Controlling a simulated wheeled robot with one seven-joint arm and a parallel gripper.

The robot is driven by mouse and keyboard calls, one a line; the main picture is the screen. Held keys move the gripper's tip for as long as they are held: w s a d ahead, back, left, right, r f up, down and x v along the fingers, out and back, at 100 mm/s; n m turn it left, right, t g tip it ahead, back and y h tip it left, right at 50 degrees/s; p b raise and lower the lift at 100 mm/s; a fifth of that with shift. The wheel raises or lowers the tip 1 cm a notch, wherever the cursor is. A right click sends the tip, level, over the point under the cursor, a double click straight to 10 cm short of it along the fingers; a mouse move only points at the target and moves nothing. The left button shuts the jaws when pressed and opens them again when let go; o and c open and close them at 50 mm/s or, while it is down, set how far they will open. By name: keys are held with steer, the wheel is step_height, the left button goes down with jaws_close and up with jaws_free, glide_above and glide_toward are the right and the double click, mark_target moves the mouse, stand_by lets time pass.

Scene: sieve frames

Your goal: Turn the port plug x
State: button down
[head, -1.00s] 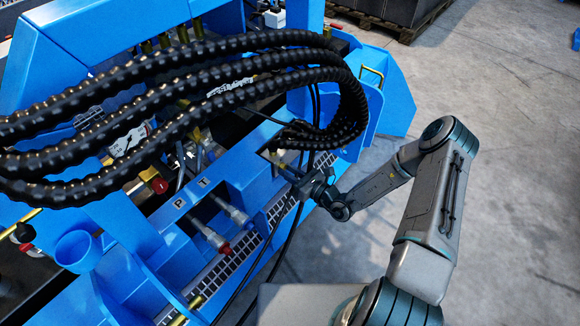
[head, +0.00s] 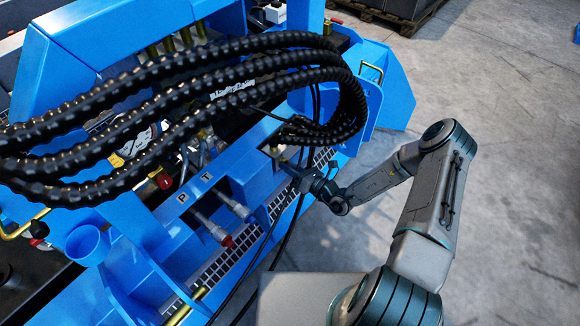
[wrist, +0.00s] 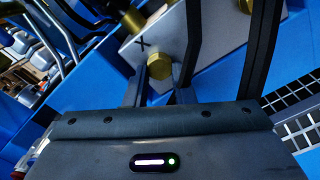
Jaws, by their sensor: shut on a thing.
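The fingertips are partly hidden behind the plug and a hose. In the head view my gripper (head: 294,170) is at the blue frame's recess beneath the hose bend. The plug is too small and covered to make out clearly there.
Thick black ribbed hoses (head: 190,105) arch over the blue machine (head: 140,228). Thin dark hoses (wrist: 195,35) pass close beside the plug. Another brass fitting (wrist: 246,5) shows at the top. P and T fittings, one with a red end (head: 226,240), lie left. Grey floor (head: 500,150) is open to the right.

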steer(key=shift+s, duration=0.15)
steer(key=c, duration=1.2)
jaws_free()
steer(key=p+v, duration=0.2)
steer(key=v, duration=1.1)
steer(key=shift+s+d, duration=0.25)
